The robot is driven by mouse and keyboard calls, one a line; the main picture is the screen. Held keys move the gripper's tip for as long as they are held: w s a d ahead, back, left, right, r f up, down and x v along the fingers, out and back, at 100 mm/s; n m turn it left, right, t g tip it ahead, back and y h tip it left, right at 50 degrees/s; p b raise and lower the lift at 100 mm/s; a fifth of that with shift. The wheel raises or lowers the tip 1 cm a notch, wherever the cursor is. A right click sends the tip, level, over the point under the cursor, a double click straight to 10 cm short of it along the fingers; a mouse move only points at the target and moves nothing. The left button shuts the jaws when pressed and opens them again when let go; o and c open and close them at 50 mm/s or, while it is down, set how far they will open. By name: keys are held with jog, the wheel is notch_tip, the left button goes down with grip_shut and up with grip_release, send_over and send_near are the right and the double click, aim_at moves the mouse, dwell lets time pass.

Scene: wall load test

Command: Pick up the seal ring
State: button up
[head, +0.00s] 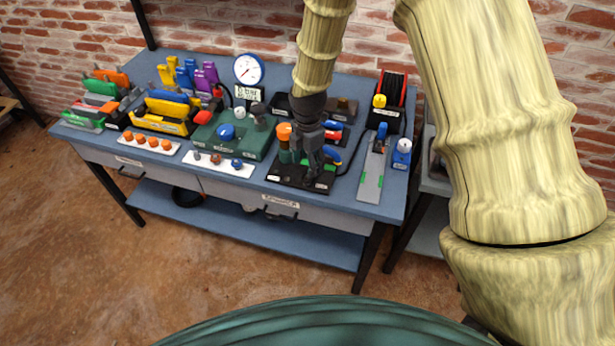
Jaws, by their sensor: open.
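I cannot make out a seal ring for certain in the head view; it may be too small or hidden behind my gripper. My gripper (313,168) is dark and points down over a black tray (287,178) at the right of the blue workbench (345,208). It is open, with nothing clearly seen between its fingers. Green and orange items stand just left of the gripper, and a blue-handled tool (331,153) lies to its right. The gripper and arm hide part of the tray, and I cannot tell whether the fingers touch anything there.
Left of the tray are a green box with a blue knob (226,132), a pressure gauge (249,69) and white strips with small orange (140,139) and blue parts. A grey plate (371,179) and a red-black reel (391,91) are at the right. A brick wall stands behind.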

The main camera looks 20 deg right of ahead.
jog(key=shift+d+f+p, duration=0.15)
jog(key=shift+f+p, duration=0.75)
jog(key=shift+f, duration=0.5)
jog(key=shift+f+p, duration=0.3)
jog(key=shift+f, duration=0.85)
jog(key=c, duration=0.8)
